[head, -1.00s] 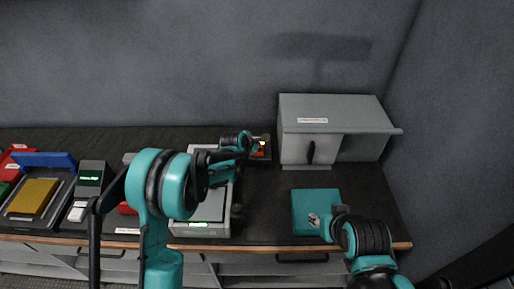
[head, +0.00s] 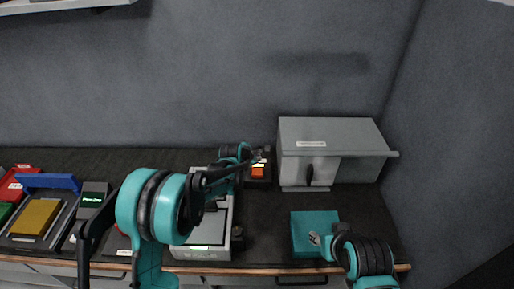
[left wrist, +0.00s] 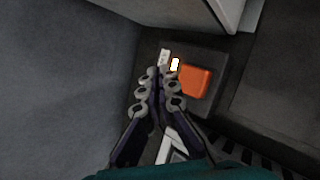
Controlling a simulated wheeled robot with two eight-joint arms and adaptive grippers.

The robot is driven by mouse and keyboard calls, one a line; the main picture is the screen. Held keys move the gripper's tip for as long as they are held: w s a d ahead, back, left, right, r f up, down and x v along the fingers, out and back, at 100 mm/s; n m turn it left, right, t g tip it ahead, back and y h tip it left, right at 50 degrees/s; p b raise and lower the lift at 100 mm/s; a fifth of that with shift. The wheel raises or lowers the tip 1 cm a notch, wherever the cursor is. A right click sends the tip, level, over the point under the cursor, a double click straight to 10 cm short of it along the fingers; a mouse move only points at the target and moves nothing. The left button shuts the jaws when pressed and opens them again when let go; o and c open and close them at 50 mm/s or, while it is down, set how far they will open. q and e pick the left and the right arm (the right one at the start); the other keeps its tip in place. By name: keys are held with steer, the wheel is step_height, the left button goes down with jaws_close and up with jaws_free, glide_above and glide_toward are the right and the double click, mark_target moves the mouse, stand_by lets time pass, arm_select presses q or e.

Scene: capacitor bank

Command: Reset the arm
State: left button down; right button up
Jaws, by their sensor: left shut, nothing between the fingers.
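My left arm enters from the left in the head view and reaches over the bench. My left gripper (head: 262,153) is at the back of the bench, beside a small dark box with an orange block or button (head: 258,171). In the left wrist view my left gripper (left wrist: 160,76) is shut with nothing between its fingers, and the orange part (left wrist: 195,81) lies just right of the fingertips. I cannot tell whether the fingertips touch the box.
A grey cabinet (head: 333,133) with a dark handle stands right of the left gripper. A teal box (head: 312,225) lies in front of it. A grey device (head: 205,253) is under my left arm. A tray (head: 62,222) with a yellow block (head: 36,216) is at left.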

arm_select(q)
steer(key=s+a+r+m+y, duration=0.1)
steer(key=s+a+r+m, duration=0.3)
steer(key=s, duration=0.3)
steer(key=s+a+r+m+b, duration=0.1)
steer(key=s+a+r+m, duration=0.25)
steer(key=s, duration=0.25)
steer(key=s+a+r+m+y, duration=0.1)
steer(key=s+a+r+m, duration=0.3)
steer(key=s, duration=0.3)
steer(key=s+a+f+m+y, duration=0.1)
steer(key=s+a+f+m, duration=0.1)
steer(key=s+m, duration=0.3)
steer(key=s+a+f+m+g+b, duration=0.1)
steer(key=s+a+m, duration=0.3)
steer(key=s, duration=1)
steer(key=shift+f+m+y, duration=0.4)
steer(key=shift+f+m, duration=0.15)
steer(key=shift+m, duration=0.3)
